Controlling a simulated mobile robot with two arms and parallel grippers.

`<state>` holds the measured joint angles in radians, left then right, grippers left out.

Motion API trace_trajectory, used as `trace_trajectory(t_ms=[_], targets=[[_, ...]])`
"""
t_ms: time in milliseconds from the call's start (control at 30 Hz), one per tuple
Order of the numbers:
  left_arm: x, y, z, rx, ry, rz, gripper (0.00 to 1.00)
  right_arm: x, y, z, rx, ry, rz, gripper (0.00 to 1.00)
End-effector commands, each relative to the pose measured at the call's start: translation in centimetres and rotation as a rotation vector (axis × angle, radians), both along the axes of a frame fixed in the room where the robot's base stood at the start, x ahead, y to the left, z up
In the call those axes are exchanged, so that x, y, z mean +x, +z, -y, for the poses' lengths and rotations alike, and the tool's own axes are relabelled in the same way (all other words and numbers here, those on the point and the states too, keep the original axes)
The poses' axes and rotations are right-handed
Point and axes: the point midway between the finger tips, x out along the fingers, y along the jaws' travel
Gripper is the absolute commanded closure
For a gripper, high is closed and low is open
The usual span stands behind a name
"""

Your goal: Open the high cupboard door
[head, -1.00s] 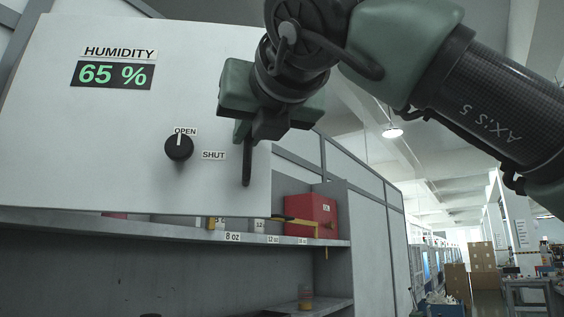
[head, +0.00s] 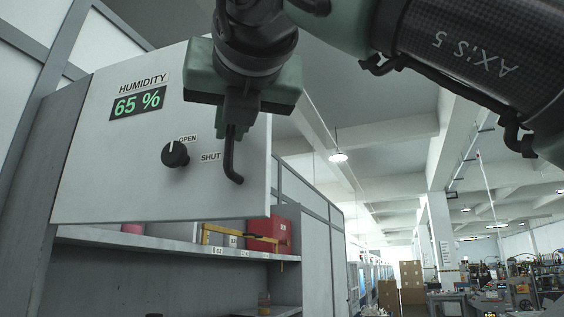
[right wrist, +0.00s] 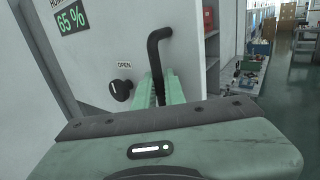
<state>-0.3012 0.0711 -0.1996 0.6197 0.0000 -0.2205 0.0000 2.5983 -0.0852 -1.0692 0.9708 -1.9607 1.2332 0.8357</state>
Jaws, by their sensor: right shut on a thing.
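The high cupboard door (head: 110,190) is white and stands ajar, angled out from the cupboard, with its lower edge above the shelf. It carries a humidity sign reading 65 % (head: 137,101) and a black knob (head: 175,154) turned to the OPEN label. My right gripper (head: 240,115) is shut on the upper part of the black bar handle (head: 233,165) near the door's right edge. In the right wrist view, the green fingers (right wrist: 164,90) close around the handle (right wrist: 154,50). My left gripper is not in view.
A shelf (head: 150,243) below the door holds a red box (head: 268,231), a yellow tool (head: 222,234) and labelled spots. A grey side panel (head: 50,190) stands left of the door. The hall to the right is open, with cartons (head: 411,280) and benches far back.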

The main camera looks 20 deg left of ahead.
Motion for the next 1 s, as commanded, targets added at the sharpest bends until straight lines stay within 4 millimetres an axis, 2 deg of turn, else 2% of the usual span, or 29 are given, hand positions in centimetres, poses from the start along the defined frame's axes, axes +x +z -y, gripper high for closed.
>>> trace_trajectory(t_ms=[500, 533, 867, 1000], targets=[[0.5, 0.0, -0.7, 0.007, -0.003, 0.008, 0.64, -0.4, 0.2, -0.3, 0.002, 0.007, 0.005, 1.00], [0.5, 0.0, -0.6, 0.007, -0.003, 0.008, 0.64, -0.4, 0.2, -0.3, 0.001, 0.007, 0.004, 0.81], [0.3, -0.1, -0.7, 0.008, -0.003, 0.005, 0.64, -0.4, 0.1, -0.3, 0.000, 0.006, 0.002, 0.80], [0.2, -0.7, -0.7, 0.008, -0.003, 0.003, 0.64, -1.5, -0.1, 0.4, 0.002, 0.006, 0.005, 0.80]])
